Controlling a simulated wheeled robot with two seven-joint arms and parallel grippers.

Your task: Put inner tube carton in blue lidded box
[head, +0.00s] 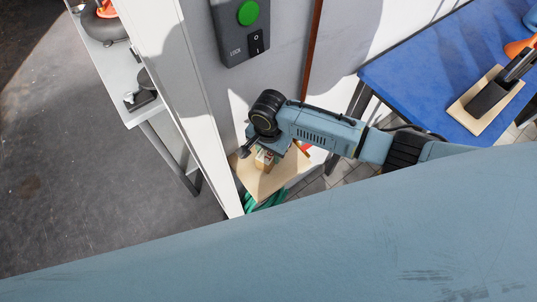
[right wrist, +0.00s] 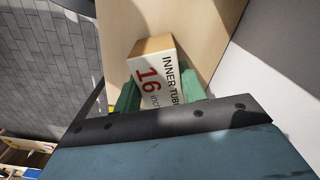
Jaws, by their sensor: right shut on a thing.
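The inner tube carton (right wrist: 153,75) is a small white and brown box printed "INNER TUBE 16 inch" in the right wrist view. My right gripper (right wrist: 158,93) is shut on it, with a green finger pad on either side. In the head view my right gripper (head: 268,153) points down over a pale wooden surface, and a small part of the carton (head: 263,159) shows beneath it. I cannot tell whether the carton touches the wood. My left gripper is not in view. I cannot make out a blue lidded box in either view.
The pale wooden surface (head: 260,182) lies close beside a white upright panel (head: 184,100). A grey switch box with a green button (head: 248,13) is above. A blue-topped table (head: 430,75) with a wooden board (head: 482,114) stands right. A grey shelf (head: 122,85) is left.

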